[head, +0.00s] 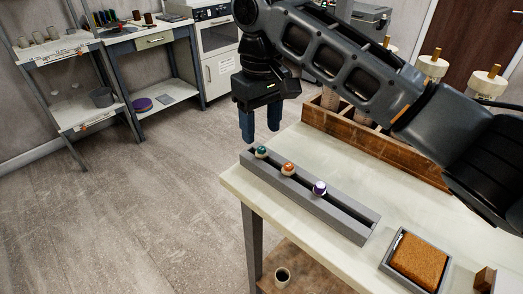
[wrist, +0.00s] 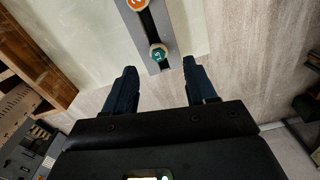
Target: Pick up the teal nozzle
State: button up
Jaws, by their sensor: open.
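The teal nozzle (head: 261,152) stands at the far left end of a grey slotted rack on the table. It also shows in the wrist view (wrist: 158,53), just beyond and between my fingertips. My gripper (head: 260,140) is open and empty, its two blue fingers pointing down above the rack's left end. In the wrist view my gripper (wrist: 158,75) has its fingers spread wide, with the teal nozzle apart from both. The grey rack (head: 330,210) also holds an orange nozzle (head: 288,168) and a purple and white nozzle (head: 319,188).
A wooden divided box (head: 375,142) stands behind the rack under my arm. A grey tray with a brown sponge-like block (head: 418,261) lies at the front right. The pale tabletop (head: 400,215) is clear between them. Shelves (head: 70,85) stand far left.

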aim_at(262, 149)
jog(key=shift+w+f+p, duration=0.15)
jog(key=shift+f+p, duration=0.2)
jog(key=shift+f, duration=2.35)
grip_shut()
